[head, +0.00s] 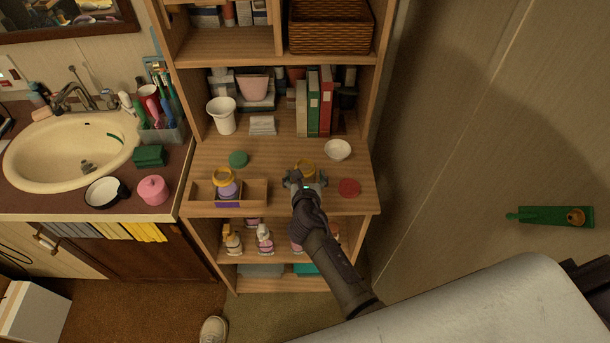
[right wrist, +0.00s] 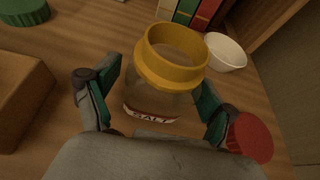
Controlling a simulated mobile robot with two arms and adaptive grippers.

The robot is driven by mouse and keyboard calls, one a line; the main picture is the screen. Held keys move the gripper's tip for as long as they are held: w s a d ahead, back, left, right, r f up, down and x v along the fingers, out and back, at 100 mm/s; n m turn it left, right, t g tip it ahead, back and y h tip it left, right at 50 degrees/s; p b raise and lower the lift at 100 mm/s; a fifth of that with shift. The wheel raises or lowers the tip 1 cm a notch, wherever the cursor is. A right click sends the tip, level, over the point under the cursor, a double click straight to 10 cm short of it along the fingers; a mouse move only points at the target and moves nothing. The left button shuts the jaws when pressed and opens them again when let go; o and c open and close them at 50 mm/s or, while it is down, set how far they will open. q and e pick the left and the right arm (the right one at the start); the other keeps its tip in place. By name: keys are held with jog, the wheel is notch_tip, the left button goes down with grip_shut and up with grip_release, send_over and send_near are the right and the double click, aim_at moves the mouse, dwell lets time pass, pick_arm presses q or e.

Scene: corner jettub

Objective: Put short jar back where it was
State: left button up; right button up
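A short clear jar with a yellow rim (head: 304,167) and a label reading SALT stands on the wooden shelf top. In the right wrist view the salt jar (right wrist: 165,106) is between the fingers of my right gripper (right wrist: 160,90). The fingers are spread on either side of it, and a small gap shows at the left finger. In the head view my right gripper (head: 306,182) reaches the jar from the front and hides its lower part. Another yellow-rimmed jar with purple (head: 225,185) stands in a wooden box (head: 256,192) to the left. My left gripper is not in view.
A green lid (head: 238,159), a red lid (head: 349,188) and a white bowl (head: 337,149) lie around the salt jar. Books (head: 319,103) and a white cup (head: 222,115) stand behind. Bottles (head: 265,238) stand on the shelf below. A sink counter (head: 60,201) is at left.

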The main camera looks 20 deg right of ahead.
jog(key=shift+r, duration=0.25)
jog(key=shift+s+a, duration=0.1)
jog(key=shift+s, duration=0.25)
jog(key=v, duration=1.1)
jog(key=shift+p, duration=0.4)
jog(key=shift+s+a, duration=0.1)
jog(key=shift+s, duration=0.05)
jog(key=s+f+m+g+y, duration=0.15)
jog(key=s+f+m, duration=0.3)
jog(key=f, duration=0.55)
jog(key=s+f+m+g+y, duration=0.1)
jog(key=s+f+m+g, duration=0.25)
jog(key=s+f, duration=0.4)
jog(key=s+f+m+g+y, duration=0.15)
jog(key=s+f+m, duration=0.3)
jog(key=f, duration=0.65)
jog(key=s+d+f+m+g, duration=0.1)
jog(key=s+d+f+m, duration=0.2)
jog(key=s+m, duration=0.3)
jog(key=s+d+f+m+g, duration=0.2)
jog(key=s+f+m, duration=0.3)
jog(key=s, duration=0.5)
jog(key=s+d+f+m+g, duration=0.2)
jog(key=s+d+f+m, duration=0.2)
jog(key=s+m, duration=0.3)
jog(key=shift+s+d+f, duration=0.3)
jog(key=shift+s+f, duration=0.1)
jog(key=shift+f, duration=0.15)
